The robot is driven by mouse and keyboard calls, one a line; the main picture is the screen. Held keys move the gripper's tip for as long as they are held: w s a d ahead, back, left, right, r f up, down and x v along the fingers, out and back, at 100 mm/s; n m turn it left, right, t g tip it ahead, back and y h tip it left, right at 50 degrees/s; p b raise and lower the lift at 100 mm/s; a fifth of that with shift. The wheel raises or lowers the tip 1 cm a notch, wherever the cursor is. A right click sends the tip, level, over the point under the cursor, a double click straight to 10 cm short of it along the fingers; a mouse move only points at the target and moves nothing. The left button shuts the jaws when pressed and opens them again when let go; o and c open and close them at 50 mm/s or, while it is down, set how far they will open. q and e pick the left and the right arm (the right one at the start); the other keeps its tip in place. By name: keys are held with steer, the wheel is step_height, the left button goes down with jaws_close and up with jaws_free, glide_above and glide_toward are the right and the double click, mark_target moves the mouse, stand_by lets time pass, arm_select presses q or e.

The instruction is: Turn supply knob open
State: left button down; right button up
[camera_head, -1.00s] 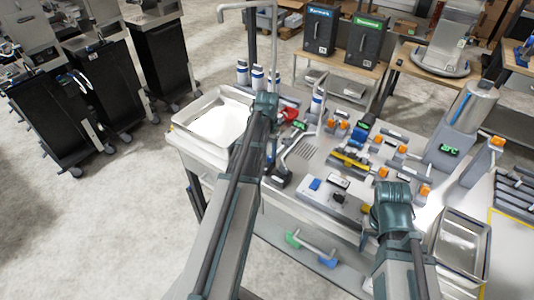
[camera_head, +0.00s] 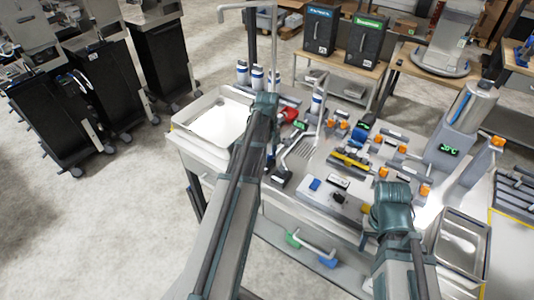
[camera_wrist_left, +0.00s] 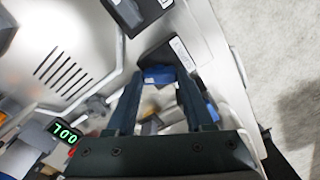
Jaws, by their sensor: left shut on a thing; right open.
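In the left wrist view a blue knob (camera_wrist_left: 160,74) sits between the fingertips of my left gripper (camera_wrist_left: 161,84), next to a dark block with a pale label (camera_wrist_left: 168,60). The fingers are shut on the knob. In the head view my left forearm crosses in front of the bench's left part and mostly hides this gripper and the knob; a dark block (camera_head: 281,179) shows just right of the arm. My right gripper (camera_head: 367,240) is open near the bench's front edge, partly hidden by its own wrist, and apart from the knob.
A metal sink (camera_head: 218,122) is left of my left arm. A slotted drain plate (camera_head: 303,149), orange-capped fittings and a yellow bar (camera_head: 350,161) cover the bench. A steel tray (camera_head: 462,238) is at right. A green "700" display (camera_wrist_left: 64,133) shows in the left wrist view.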

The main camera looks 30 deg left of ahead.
mark_target(267, 156)
arm_select(q)
steer(key=n, duration=0.5)
steer(key=shift+n, duration=0.6)
steer(key=shift+c, duration=1.4)
jaws_free()
step_height(267, 156, up, 14)
steer(key=p, duration=1.3)
steer(key=shift+p, duration=0.4)
steer(key=shift+f, duration=0.15)
